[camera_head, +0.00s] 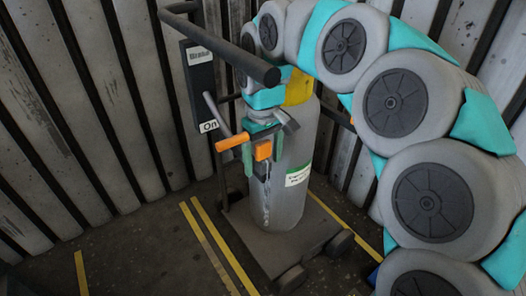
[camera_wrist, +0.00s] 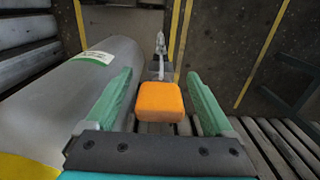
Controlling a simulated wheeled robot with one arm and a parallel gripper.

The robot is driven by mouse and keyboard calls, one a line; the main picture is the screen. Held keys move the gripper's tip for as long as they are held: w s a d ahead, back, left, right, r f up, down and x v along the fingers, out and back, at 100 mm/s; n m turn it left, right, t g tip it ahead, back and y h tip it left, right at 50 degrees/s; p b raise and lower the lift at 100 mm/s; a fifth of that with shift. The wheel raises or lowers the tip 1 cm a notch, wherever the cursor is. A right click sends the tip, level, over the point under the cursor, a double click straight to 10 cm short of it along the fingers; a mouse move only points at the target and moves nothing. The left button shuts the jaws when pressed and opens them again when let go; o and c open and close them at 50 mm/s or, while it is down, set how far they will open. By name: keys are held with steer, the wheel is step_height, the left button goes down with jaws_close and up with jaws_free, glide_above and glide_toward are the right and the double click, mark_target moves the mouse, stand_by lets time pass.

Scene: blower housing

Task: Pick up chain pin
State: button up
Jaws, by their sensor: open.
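The chain pin shows as an orange block (camera_head: 263,150) at the front of the grey cylinder, with a pale chain (camera_head: 265,190) hanging below it. In the wrist view the orange block (camera_wrist: 160,101) lies between the two green fingers of my gripper (camera_wrist: 159,76), and the chain (camera_wrist: 161,44) runs beyond it. My gripper (camera_head: 262,160) is open around the block, with narrow gaps visible on both sides.
The grey cylinder (camera_head: 293,180) stands upright on a dark wheeled cart (camera_head: 272,243), close to my gripper. A black bar (camera_head: 232,45), a panel marked "On" (camera_head: 200,88) and an orange-handled lever (camera_head: 232,142) are nearby. Ribbed walls enclose the corner. Open floor lies at front left.

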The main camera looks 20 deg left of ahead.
jaws_close()
stand_by(0.8)
